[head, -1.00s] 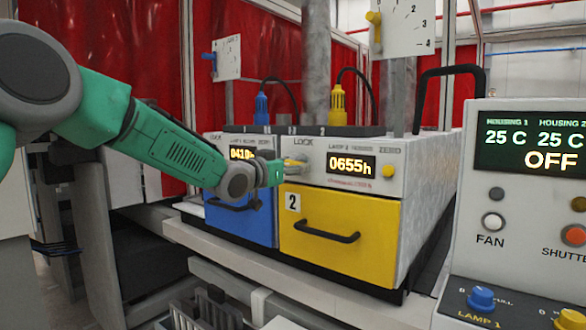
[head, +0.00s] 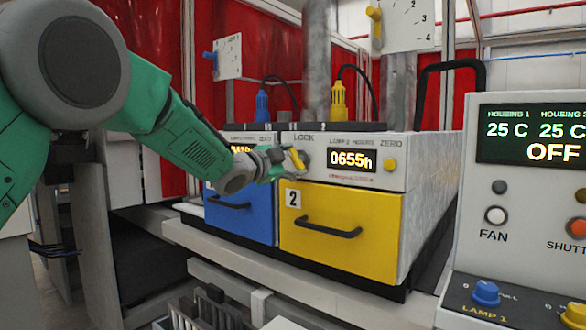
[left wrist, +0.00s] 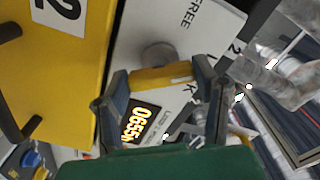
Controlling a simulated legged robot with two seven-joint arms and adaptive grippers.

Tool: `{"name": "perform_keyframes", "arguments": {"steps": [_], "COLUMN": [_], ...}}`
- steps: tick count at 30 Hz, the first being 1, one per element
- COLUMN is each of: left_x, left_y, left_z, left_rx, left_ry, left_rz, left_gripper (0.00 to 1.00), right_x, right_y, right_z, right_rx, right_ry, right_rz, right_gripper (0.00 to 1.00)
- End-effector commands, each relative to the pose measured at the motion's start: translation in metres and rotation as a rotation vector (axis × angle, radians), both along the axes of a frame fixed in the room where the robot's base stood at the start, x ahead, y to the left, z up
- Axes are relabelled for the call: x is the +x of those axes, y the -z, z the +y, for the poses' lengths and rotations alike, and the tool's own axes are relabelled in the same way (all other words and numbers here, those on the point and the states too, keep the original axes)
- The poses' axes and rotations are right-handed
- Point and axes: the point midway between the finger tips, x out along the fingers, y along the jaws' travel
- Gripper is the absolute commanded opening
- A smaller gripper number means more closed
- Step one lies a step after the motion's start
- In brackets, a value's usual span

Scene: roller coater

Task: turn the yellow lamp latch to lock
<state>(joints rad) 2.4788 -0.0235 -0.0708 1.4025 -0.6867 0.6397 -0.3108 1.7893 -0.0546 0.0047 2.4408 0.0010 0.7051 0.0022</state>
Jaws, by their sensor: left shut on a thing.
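The yellow lamp latch (head: 297,158) is on the white front panel of the lamp 2 housing, left of its 0655h display (head: 351,161). It stands tilted towards upright, below the LOCK label. My left gripper (head: 288,162) is at the latch and shut on it. In the left wrist view the yellow latch (left wrist: 165,77) sits between the two dark fingers of my left gripper (left wrist: 160,82). The FREE label shows beyond it, and the LOCK label is partly hidden by a finger. My right gripper is in neither view.
The yellow drawer (head: 338,228) with a black handle is below the latch, and the blue drawer (head: 240,215) is to its left. A yellow button (head: 390,164) is right of the display. A control console (head: 515,220) stands at the right.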

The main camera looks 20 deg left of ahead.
Motion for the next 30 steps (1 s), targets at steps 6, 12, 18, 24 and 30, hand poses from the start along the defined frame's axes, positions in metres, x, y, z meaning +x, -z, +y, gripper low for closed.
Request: {"name": "perform_keyframes", "arguments": {"steps": [6, 12, 18, 24, 30], "left_x": [0.000, 0.000, 0.000, 0.000, 0.000], "left_y": [0.003, 0.003, 0.004, 0.004, 0.004], "left_z": [-0.002, -0.002, -0.002, -0.002, -0.001], "left_rx": [0.194, 0.353, 0.474, 0.551, 0.585], "left_ry": [0.001, 0.003, 0.002, 0.004, 0.004], "left_rz": [-0.070, -0.127, -0.170, -0.195, -0.206], "left_gripper": [0.25, 0.25, 0.25, 0.25, 0.25], "right_x": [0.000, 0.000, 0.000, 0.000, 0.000], "right_y": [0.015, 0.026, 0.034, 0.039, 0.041], "right_z": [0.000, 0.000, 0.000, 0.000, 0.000], "right_rx": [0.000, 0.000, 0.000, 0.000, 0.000], "right_ry": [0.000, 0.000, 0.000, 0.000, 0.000], "right_rz": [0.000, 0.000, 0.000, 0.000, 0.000], "right_gripper": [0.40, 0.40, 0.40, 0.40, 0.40]}}
